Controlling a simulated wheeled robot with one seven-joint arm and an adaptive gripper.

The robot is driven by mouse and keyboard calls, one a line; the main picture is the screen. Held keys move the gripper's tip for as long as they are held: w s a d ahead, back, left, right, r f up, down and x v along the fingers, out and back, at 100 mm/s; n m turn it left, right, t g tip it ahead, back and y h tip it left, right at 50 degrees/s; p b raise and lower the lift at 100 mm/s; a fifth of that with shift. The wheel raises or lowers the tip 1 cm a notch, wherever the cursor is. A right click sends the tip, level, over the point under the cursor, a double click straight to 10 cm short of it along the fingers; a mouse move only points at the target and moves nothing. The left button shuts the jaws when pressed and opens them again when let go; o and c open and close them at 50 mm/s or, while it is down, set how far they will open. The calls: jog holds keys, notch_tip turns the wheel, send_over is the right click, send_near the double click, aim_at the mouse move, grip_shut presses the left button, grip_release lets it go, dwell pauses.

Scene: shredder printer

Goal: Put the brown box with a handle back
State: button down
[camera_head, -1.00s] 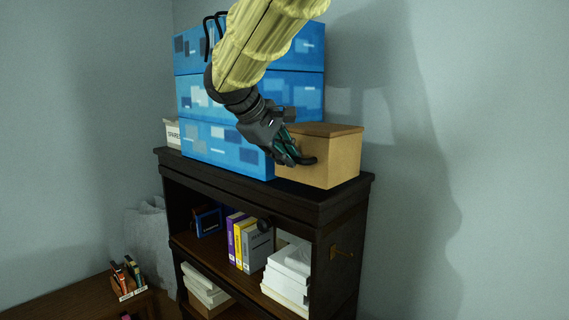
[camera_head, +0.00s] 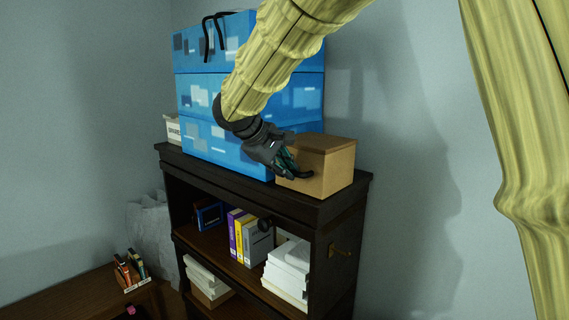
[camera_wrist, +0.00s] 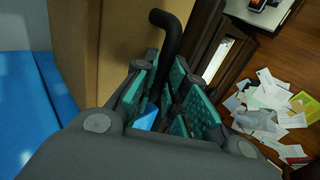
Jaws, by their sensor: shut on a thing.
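The brown box (camera_head: 330,166) sits on top of the dark shelf unit (camera_head: 335,205), at its right end beside the stacked blue boxes. Its dark handle (camera_head: 304,174) is on the face toward my gripper. My gripper (camera_head: 288,165) is shut on that handle. In the wrist view the box (camera_wrist: 130,40) is at upper left, and the black handle (camera_wrist: 168,40) runs down between the teal finger pads of my gripper (camera_wrist: 172,100). The handle's lower end is hidden by the fingers.
Stacked blue boxes (camera_head: 210,142) stand left of the brown box. A small white box (camera_head: 173,130) is at the far left. Binders (camera_head: 255,245) and paper stacks (camera_head: 288,268) fill the shelves below. Papers (camera_wrist: 270,108) lie on the floor. A wall is behind.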

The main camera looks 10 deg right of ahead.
jog(key=c, duration=1.5)
grip_release()
jog(key=shift+o, duration=0.2)
jog(key=shift+s, duration=0.1)
jog(key=b+v, duration=0.4)
jog(key=v, duration=0.8)
jog(key=shift+b, duration=0.35)
jog(key=shift+f, duration=0.15)
